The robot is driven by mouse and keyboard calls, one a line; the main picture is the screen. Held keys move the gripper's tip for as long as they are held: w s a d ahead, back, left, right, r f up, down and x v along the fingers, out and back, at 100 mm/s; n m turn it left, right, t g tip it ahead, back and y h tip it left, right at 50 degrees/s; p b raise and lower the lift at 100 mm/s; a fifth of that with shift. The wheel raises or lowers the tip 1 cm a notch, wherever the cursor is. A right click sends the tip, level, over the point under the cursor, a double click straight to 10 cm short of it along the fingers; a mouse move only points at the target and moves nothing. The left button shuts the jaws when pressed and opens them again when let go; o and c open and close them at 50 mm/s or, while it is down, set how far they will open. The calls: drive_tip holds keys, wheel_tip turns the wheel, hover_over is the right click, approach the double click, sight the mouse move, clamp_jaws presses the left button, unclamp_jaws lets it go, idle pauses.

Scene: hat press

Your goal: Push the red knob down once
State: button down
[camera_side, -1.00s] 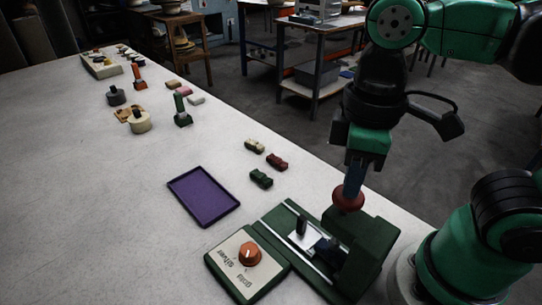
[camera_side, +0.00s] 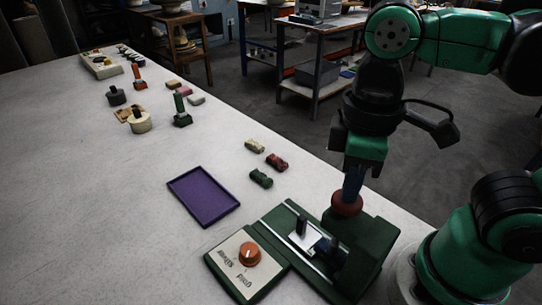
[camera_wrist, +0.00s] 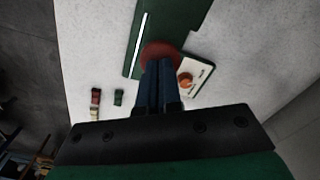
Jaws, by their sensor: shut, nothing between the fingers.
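The red knob (camera_side: 347,204) is round and sits on top of the dark green press (camera_side: 372,250) in the side view. My gripper (camera_side: 351,192) is shut with nothing between its blue fingers. Its fingertips point down and rest on top of the knob, appearing to touch it. In the wrist view, the fingertips (camera_wrist: 159,64) overlap the knob (camera_wrist: 160,49) and hide part of it. The press bed has a silver plate (camera_side: 303,241) with a dark upright piece on it.
An orange dial (camera_side: 249,254) sits on a pale panel beside the press. A purple tray (camera_side: 203,196) and several small toy cars, including a green one (camera_side: 261,178), lie on the white table beyond.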

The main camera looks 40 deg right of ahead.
idle(0.3)
drive_tip(key=shift+r, duration=1.5)
wheel_tip(320, 180, up, 7)
idle(3.3)
drive_tip(key=w+d+f+m+t, duration=0.6)
drive_tip(key=w+f, duration=0.4)
drive_tip(key=f, duration=0.2)
drive_tip(key=shift+w+d+f+t, duration=0.25)
drive_tip(key=shift+w+d+t, duration=0.1)
drive_tip(key=shift+d+t, duration=0.2)
